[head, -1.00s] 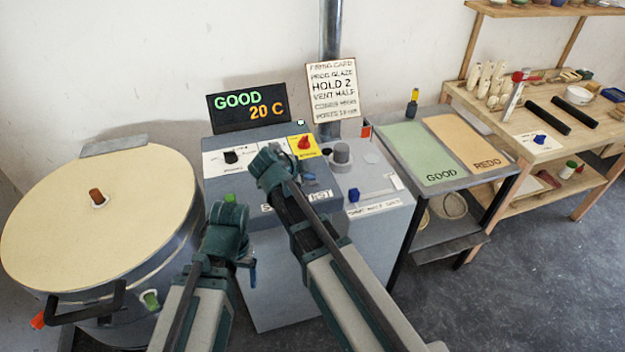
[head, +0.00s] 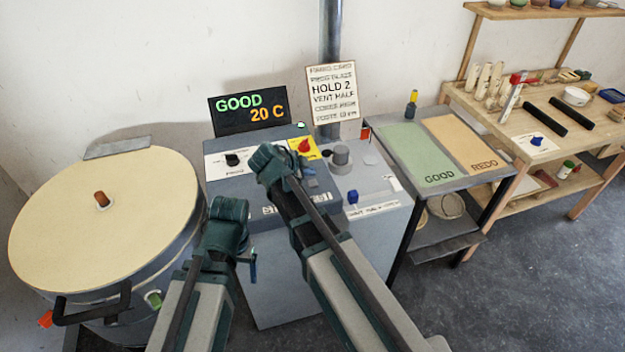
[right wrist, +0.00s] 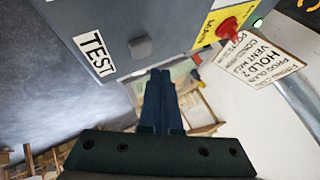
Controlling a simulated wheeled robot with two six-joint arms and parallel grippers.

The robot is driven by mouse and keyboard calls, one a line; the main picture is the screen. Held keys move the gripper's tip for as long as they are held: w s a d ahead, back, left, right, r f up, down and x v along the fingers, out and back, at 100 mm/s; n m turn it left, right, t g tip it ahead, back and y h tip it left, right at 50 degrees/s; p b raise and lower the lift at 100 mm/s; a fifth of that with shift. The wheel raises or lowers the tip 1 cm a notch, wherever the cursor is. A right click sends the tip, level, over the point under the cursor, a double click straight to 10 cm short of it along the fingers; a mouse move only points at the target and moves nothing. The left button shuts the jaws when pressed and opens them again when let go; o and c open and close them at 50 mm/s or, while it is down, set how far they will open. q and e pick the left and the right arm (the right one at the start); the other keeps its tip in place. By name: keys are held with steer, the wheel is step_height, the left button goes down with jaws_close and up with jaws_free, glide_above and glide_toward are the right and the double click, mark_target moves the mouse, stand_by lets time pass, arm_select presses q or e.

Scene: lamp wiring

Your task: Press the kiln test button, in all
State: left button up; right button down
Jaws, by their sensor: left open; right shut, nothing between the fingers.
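The kiln control box (head: 290,275) stands mid-view in the head view, under a display (head: 248,109) reading GOOD and 20 C. In the right wrist view, a TEST label (right wrist: 95,53) sits on the box's face. A small grey button (right wrist: 140,46) is beside it. My right gripper (head: 272,160) is shut and empty over the box front; its fingers also show in the right wrist view (right wrist: 160,78), below the grey button in the picture. I cannot tell whether they touch it. My left gripper (head: 228,208) is open, at the box's left front.
A red knob (head: 305,146) on a yellow plate and a black knob (head: 232,159) are on the box top. A round kiln (head: 100,235) stands left. A side table with a GOOD mat (head: 415,152) and a REDO mat (head: 462,142) is right. A pipe (head: 330,45) rises behind.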

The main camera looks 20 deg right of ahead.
mark_target(309, 186)
steer(key=shift+r+p, duration=1.45)
steer(key=shift+r, duration=0.4)
arm_select(q)
step_height(309, 186, up, 4)
steer(key=shift+f, duration=0.25)
arm_select(e)
steer(key=shift+f, duration=0.1)
steer(key=shift+s+a+f, duration=0.15)
steer(key=shift+s, duration=0.2)
steer(key=s+a+f+n+g+y, duration=0.3)
steer(key=s+a+n, duration=0.3)
steer(key=s+n, duration=0.5)
steer(key=s+a+f+n+g+y, duration=0.2)
steer(key=s+a+n, duration=0.4)
steer(key=s+n, duration=0.6)
steer(key=shift+f+g+y, duration=0.4)
steer(key=shift+f+y, duration=0.1)
steer(key=shift+f, duration=0.1)
arm_select(q)
steer(key=shift+c, duration=0.3)
